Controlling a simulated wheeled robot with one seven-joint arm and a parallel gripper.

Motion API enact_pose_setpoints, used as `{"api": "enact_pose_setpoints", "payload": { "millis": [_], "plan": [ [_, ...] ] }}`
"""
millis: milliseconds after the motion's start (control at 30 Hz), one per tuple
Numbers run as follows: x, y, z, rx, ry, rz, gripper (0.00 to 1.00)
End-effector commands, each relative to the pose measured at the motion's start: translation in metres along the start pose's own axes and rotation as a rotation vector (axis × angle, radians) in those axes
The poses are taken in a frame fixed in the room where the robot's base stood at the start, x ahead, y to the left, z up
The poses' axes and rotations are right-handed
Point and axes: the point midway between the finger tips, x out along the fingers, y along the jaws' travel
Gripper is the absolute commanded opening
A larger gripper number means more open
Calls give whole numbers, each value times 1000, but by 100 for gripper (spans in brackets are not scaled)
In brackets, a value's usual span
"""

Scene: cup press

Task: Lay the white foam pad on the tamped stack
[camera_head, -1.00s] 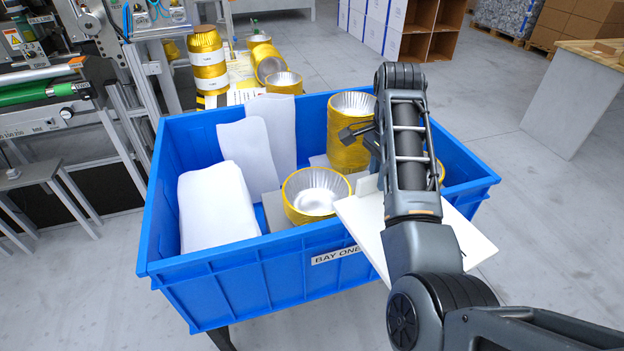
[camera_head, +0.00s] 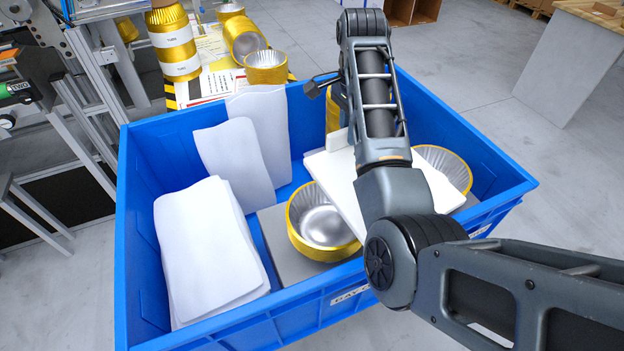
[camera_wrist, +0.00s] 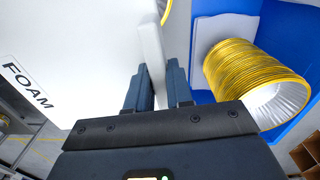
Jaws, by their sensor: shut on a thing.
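My gripper (camera_wrist: 160,88) is shut on the upright white tab of the white foam pad (camera_wrist: 75,60). The pad also shows in the head view (camera_head: 345,185), on both sides of my arm, above the blue crate. A short stack of gold foil cups with silver insides (camera_head: 322,220) stands just left of the pad, on a grey plate. Another gold cup stack (camera_head: 447,168) shows right of my arm. A taller gold stack is mostly hidden behind my arm; a tilted-looking gold stack (camera_wrist: 250,80) shows in the wrist view. I cannot tell which stack is tamped.
The blue crate (camera_head: 140,225) surrounds the stacks with high walls. White sheets (camera_head: 210,250) lean in its left part, with more white sheets (camera_head: 240,160) behind. Outside, several gold cups (camera_head: 172,42) stand at the back left.

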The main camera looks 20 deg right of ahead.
Motion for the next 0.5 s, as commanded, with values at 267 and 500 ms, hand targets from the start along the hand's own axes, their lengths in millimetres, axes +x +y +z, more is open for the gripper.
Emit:
{"api": "enact_pose_setpoints", "payload": {
  "millis": [267, 500],
  "plan": [
    [38, -28, 43, -4, 0, 0, 0],
    [54, -49, 77, -2, -1, 2, 0]
  ]
}}
